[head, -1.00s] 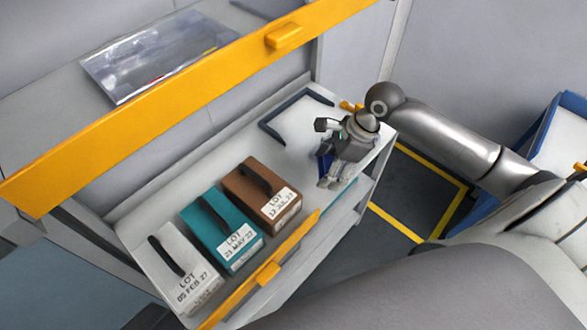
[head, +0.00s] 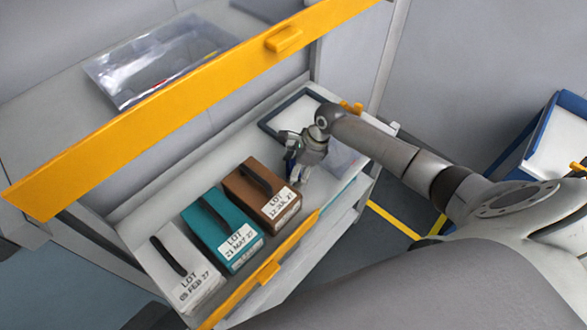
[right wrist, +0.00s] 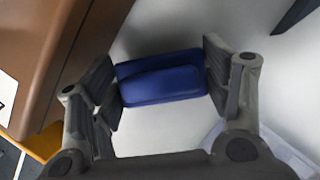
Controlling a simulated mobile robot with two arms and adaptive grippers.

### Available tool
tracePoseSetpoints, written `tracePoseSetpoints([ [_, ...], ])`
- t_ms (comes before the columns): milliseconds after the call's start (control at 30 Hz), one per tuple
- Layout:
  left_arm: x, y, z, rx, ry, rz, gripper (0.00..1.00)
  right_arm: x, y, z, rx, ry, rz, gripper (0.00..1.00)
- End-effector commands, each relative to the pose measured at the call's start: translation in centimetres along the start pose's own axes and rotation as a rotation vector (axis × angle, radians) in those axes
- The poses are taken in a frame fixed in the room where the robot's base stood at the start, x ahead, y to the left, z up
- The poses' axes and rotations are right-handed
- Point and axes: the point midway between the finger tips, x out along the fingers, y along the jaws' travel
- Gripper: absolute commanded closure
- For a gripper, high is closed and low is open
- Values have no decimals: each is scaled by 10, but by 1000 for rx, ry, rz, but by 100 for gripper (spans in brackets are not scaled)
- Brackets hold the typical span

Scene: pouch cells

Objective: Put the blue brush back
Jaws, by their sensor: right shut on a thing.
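My right gripper (head: 298,175) is over the shelf, just to the right of the brown box. It is shut on the blue brush (right wrist: 162,78), which lies crosswise between the two fingers in the right wrist view. In the head view the brush is mostly hidden by the gripper, with only a bit of dark blue (head: 290,160) showing. I cannot tell whether the brush touches the shelf. My left gripper is not in view.
A brown box (head: 281,211), a teal box (head: 222,228) and a white box (head: 170,272) stand in a row on the shelf (head: 140,225). A dark-rimmed tray (head: 268,127) lies behind the gripper. A yellow-edged upper shelf (head: 150,127) overhangs, with a clear bag (head: 165,60).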

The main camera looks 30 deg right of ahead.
Motion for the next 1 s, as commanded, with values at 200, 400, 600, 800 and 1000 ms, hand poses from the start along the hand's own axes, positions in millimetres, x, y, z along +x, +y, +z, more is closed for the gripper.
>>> tracePoseSetpoints([
  [200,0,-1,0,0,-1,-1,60,3,0,-1,-1,-2,-2,55],
  [400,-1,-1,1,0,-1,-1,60,5,0,-2,1,-1,-2,26],
  [600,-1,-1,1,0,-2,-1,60,5,0,-2,0,-1,-2,20],
  [800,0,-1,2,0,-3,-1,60,4,-1,-2,0,-1,-2,20],
  [1000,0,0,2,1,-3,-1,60,-20,-1,-2,0,-2,-4,20],
])
